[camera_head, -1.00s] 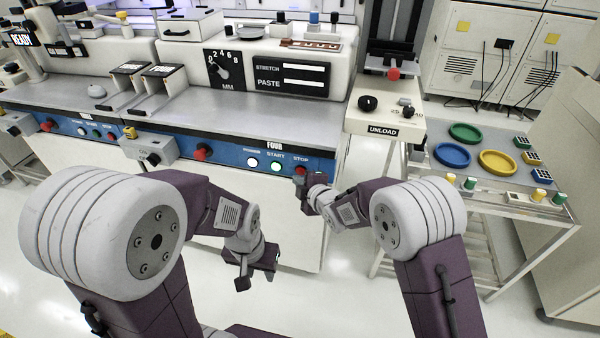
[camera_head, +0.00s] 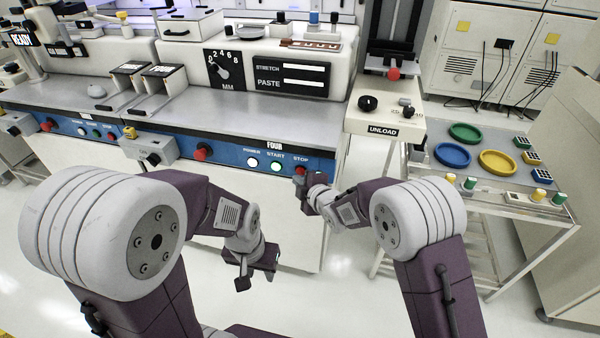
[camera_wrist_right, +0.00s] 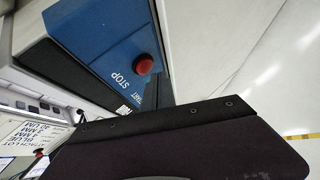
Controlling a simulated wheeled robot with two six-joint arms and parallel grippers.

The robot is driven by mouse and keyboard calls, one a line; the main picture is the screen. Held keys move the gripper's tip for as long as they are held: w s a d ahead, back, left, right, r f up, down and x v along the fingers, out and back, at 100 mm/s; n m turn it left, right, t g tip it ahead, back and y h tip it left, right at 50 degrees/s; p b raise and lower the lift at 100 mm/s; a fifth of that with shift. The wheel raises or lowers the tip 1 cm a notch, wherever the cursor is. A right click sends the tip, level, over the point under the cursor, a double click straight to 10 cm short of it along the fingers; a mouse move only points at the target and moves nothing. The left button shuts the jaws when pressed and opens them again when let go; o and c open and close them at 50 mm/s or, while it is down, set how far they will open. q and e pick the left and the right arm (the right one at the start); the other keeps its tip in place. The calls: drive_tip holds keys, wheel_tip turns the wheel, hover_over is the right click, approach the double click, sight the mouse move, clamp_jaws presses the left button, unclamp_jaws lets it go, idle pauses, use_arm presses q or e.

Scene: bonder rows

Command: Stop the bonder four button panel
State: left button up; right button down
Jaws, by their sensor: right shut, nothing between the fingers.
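The blue panel labelled FOUR (camera_head: 222,155) is on the front of the bonder in the middle. It carries a white POWER button (camera_head: 253,162), a green START button (camera_head: 276,163) and a red STOP button (camera_head: 300,170) at its right end. My right gripper (camera_head: 303,179) is shut and empty, right at the STOP button; I cannot tell whether it touches. In the right wrist view the red STOP button (camera_wrist_right: 144,64) shows uncovered beyond the dark gripper body, and the fingertips are not clear. My left gripper (camera_head: 257,270) hangs low in front of the cabinet, apart from the panel.
Another red knob (camera_head: 202,152) sits at the panel's left end, beside a grey box (camera_head: 150,150). The UNLOAD unit (camera_head: 383,131) juts out right of the panel. A cart (camera_head: 480,190) with coloured dishes stands further right. The neighbouring bonder has a similar panel (camera_head: 85,130).

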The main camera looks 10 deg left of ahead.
drive_tip(key=shift+w, duration=0.1)
drive_tip(key=shift+w, duration=0.35)
drive_tip(key=shift+w, duration=0.4)
idle(0.7)
idle(0.4)
drive_tip(key=shift+s+b, duration=0.4)
drive_tip(key=shift+s, duration=0.45)
